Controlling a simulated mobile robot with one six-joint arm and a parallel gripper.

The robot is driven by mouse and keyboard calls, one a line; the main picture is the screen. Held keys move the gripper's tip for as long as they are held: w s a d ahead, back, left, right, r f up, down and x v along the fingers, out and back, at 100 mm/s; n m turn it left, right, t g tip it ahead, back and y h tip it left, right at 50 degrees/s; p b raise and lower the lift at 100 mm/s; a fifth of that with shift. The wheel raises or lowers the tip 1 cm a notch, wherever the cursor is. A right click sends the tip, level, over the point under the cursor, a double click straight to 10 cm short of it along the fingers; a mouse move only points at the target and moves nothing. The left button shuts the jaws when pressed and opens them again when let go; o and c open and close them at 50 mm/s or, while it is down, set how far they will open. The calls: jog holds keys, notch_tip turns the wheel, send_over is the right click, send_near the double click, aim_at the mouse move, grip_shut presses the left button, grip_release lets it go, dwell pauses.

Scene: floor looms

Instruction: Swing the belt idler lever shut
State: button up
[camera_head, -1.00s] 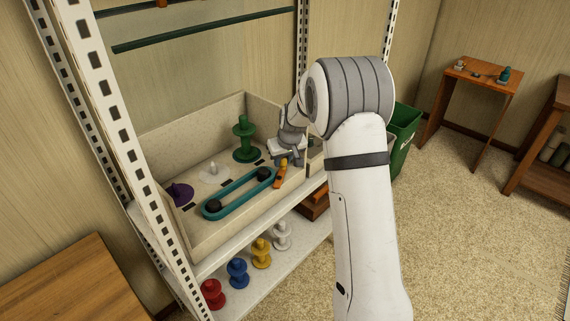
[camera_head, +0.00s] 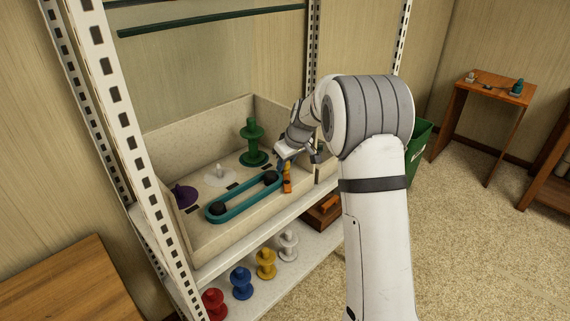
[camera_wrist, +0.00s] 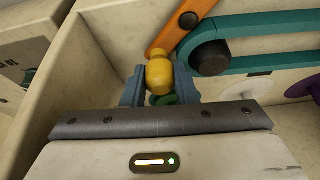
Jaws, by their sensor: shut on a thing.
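The belt idler lever (camera_head: 287,186) is an orange bar with a yellow knob, at the right end of the teal belt (camera_head: 243,195) in the open-fronted box. In the wrist view the orange bar (camera_wrist: 176,28) runs up from the yellow knob (camera_wrist: 159,73), beside the dark pulley (camera_wrist: 209,58) inside the belt loop. My gripper (camera_wrist: 160,90) is shut on the yellow knob, with one blue-grey finger on each side. It also shows in the head view (camera_head: 290,160). A green round part behind the knob is mostly hidden.
A green spool (camera_head: 253,142), a white disc (camera_head: 219,174) and a purple disc (camera_head: 184,195) stand in the box (camera_head: 205,240). Red, blue, yellow and white spools stand on the shelf below. A rack post (camera_head: 118,120) rises at the left.

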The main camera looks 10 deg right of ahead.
jog(key=shift+a, duration=0.1)
jog(key=o, duration=1)
jog(key=shift+r, duration=0.1)
jog(key=v, duration=0.7)
jog(key=shift+s+r, duration=0.2)
jog(key=shift+r, duration=0.1)
jog(key=s+r+m+h+p, duration=0.1)
jog(key=s+r+m+p, duration=0.35)
jog(key=s, duration=1.25)
jog(key=s+d+f+m+g+h+b, duration=0.1)
jog(key=s+d+m, duration=0.1)
jog(key=s, duration=1.8)
